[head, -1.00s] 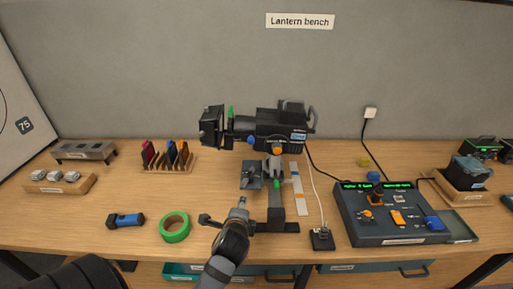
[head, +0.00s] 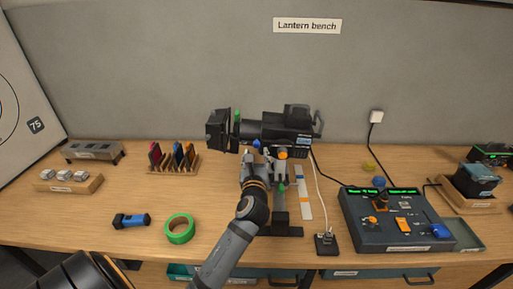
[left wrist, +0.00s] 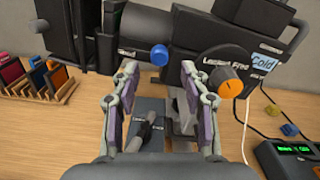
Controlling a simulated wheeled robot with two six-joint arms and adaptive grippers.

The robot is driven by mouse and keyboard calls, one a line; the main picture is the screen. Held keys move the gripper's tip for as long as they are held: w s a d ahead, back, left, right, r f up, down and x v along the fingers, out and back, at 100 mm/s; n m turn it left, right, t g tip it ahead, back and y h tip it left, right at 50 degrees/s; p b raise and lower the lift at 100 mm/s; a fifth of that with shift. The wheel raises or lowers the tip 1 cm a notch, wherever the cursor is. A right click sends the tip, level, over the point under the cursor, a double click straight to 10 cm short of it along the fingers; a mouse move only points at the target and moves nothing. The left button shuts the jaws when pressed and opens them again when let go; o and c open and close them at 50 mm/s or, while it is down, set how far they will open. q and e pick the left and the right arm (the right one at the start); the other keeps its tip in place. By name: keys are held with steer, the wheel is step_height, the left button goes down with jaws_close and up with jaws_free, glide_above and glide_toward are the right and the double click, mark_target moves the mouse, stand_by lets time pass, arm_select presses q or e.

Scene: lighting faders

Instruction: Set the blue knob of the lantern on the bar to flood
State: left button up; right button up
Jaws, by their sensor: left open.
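The black lantern (head: 270,127) sits on its stand above the bench. Its blue knob (left wrist: 159,55) is on the underside of the barrel in the left wrist view, and shows small in the head view (head: 256,143). My left gripper (left wrist: 157,80) is open and empty. Its fingers stand either side of the blue knob's line, apart from it, just below and in front of the lantern. The knob's present setting cannot be read. My right gripper is not in view.
A control desk (head: 395,220) stands to the right, with a white cable (head: 320,195) near the stand. Green tape (head: 180,229) and a blue-black tool (head: 131,220) lie left. A slotted rack (head: 175,160) stands behind them.

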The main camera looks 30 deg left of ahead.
mark_target(257, 147)
arm_select(q)
steer(key=shift+x, duration=1.95)
steer(key=shift+c, duration=0.2)
jaws_close()
